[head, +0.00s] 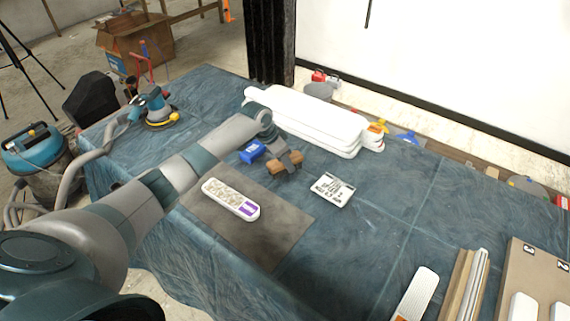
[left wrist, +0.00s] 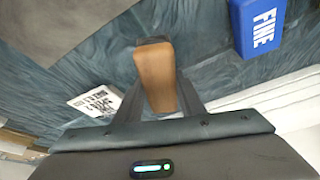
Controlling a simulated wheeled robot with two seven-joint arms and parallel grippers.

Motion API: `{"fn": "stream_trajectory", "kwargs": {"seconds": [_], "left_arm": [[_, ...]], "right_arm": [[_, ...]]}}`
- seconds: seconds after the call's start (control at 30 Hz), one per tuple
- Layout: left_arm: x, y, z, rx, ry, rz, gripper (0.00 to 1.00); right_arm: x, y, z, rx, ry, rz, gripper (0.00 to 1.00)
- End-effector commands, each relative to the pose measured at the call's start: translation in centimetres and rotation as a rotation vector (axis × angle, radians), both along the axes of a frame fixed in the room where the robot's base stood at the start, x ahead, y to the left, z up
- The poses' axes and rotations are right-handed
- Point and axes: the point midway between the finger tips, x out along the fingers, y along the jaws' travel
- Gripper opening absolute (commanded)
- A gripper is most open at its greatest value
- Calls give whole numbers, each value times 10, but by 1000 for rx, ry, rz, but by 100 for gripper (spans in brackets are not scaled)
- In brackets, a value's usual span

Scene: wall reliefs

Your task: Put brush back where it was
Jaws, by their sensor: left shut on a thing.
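The brush is a brown wooden block (head: 284,164). It also shows in the left wrist view (left wrist: 157,72), between the two dark fingers. My left gripper (head: 291,158) is shut on it, over the middle of the blue-covered table. Whether the brush touches the cloth I cannot tell. The blue block marked FINE (head: 252,151) lies just left of the brush and also shows in the left wrist view (left wrist: 258,28). The brush's underside is hidden. My right gripper is in neither view.
A grey mat (head: 255,239) bears a white relief piece (head: 231,199). A white printed card (head: 332,190) lies right of the brush. A long white stack (head: 310,118) stands behind. A sander (head: 157,109) is at the back left. Boards (head: 464,284) and a brown panel (head: 535,272) are at right.

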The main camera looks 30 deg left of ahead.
Motion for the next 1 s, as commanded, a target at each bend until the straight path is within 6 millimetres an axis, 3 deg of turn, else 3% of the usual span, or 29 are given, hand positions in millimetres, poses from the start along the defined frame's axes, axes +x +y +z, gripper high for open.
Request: {"fn": "stream_trajectory", "kwargs": {"seconds": [0.2,0.6,0.63,0.7,1.0], "left_arm": [[0,0,-19,-1,-1,1,18],[0,0,-23,0,0,0,18],[0,0,-23,0,0,0,40],[0,0,-23,0,0,0,54],[0,0,-22,0,0,0,54]], "right_arm": [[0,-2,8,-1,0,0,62],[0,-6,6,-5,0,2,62],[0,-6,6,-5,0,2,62],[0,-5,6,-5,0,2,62],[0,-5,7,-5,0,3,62]]}}
